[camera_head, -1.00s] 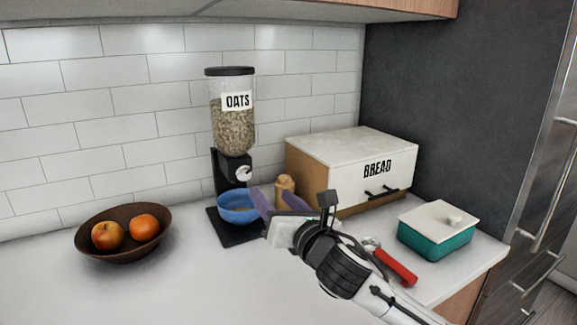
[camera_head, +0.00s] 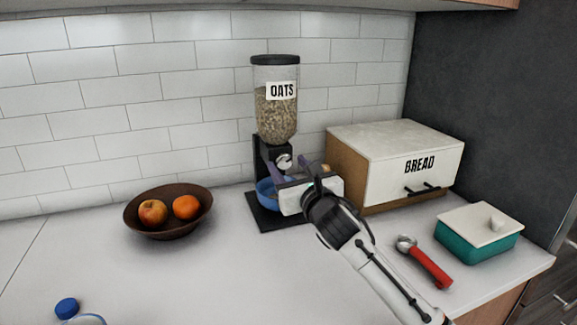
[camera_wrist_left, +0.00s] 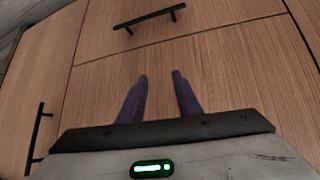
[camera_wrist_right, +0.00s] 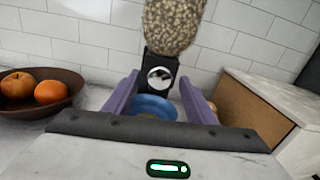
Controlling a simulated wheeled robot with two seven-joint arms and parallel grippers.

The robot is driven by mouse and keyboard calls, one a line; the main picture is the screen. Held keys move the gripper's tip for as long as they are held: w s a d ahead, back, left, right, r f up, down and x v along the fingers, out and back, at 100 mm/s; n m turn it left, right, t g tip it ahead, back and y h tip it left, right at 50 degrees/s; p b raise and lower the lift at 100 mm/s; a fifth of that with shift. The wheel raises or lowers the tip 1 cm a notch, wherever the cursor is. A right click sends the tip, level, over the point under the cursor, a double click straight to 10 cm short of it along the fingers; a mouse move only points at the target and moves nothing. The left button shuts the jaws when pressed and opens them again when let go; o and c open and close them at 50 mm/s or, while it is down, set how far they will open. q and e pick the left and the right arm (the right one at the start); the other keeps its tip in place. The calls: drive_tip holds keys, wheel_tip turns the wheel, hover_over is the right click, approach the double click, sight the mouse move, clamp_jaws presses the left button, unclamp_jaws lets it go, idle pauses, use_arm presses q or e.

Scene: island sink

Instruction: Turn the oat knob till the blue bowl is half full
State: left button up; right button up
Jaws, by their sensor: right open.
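The oat dispenser (camera_head: 277,115) stands against the tiled wall, its clear hopper holding oats. Its silver knob (camera_head: 283,160) is on the black front; the knob also shows in the right wrist view (camera_wrist_right: 160,76). The blue bowl (camera_head: 266,193) sits on the dispenser's black base below the knob, partly hidden by my right gripper; its fill level is unclear. My right gripper (camera_wrist_right: 159,84) is open and empty, its purple fingers either side of the knob in its wrist view, contact not visible. My left gripper (camera_wrist_left: 160,76) is open and empty, facing wooden cabinet fronts.
A brown bowl (camera_head: 140,222) with an apple and an orange stands left of the dispenser. A bread box (camera_head: 395,160) is on its right. A red-handled tool (camera_head: 430,266) and a teal lidded dish (camera_head: 478,240) lie front right. A blue-capped bottle (camera_head: 67,308) is front left.

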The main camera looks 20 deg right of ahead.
drive_tip(key=shift+w, duration=0.4)
drive_tip(key=shift+c, duration=0.2)
drive_tip(key=c, duration=1)
drive_tip(key=m+p, duration=0.2)
drive_tip(key=m, duration=0.1)
drive_tip(key=shift+r, duration=0.1)
drive_tip(key=m+p, duration=0.1)
drive_tip(key=m, duration=0.7)
drive_tip(key=shift+m, duration=0.3)
